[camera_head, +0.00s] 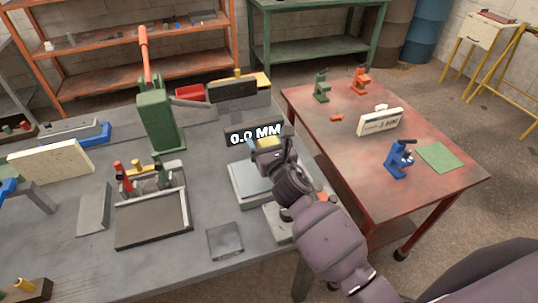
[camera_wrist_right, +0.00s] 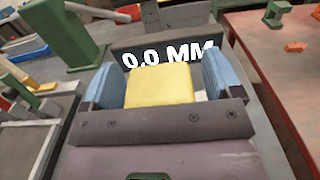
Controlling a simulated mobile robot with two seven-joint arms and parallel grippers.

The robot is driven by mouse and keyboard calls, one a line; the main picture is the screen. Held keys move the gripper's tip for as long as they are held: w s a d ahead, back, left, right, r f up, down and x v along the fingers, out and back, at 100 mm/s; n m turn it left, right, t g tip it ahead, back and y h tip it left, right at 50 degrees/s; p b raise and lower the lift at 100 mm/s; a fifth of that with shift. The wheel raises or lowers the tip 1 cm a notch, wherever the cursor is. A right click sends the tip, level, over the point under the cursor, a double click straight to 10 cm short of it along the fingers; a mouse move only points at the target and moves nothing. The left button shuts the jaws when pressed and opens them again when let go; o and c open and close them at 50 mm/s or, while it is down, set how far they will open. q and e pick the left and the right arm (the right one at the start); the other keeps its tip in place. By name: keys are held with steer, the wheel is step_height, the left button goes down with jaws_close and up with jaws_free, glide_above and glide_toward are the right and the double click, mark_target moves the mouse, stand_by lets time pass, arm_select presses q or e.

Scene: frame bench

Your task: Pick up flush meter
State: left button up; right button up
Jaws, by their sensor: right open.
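A dark display reading "0.0 MM" (camera_head: 240,136) stands upright at the back of a grey block with a pale top plate (camera_head: 246,183) on the grey bench; it also shows in the right wrist view (camera_wrist_right: 150,58). A yellow block (camera_wrist_right: 158,86), likely the flush meter, lies between the blue finger pads of my right gripper (camera_wrist_right: 160,88). The gripper (camera_head: 270,147) is open, with the pads at either side of the block; slight gaps seem to show. In the head view my wrist mostly hides the block. My left gripper is not in view.
A green press with an orange lever (camera_head: 160,125) stands left of the display. A grey-framed tray (camera_head: 153,218) and a glass-like square (camera_head: 225,241) lie nearer.

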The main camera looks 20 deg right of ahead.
steer(key=shift+w, duration=0.1)
steer(key=c, duration=1.1)
steer(key=shift+c, duration=0.2)
steer(key=shift+r, duration=0.15)
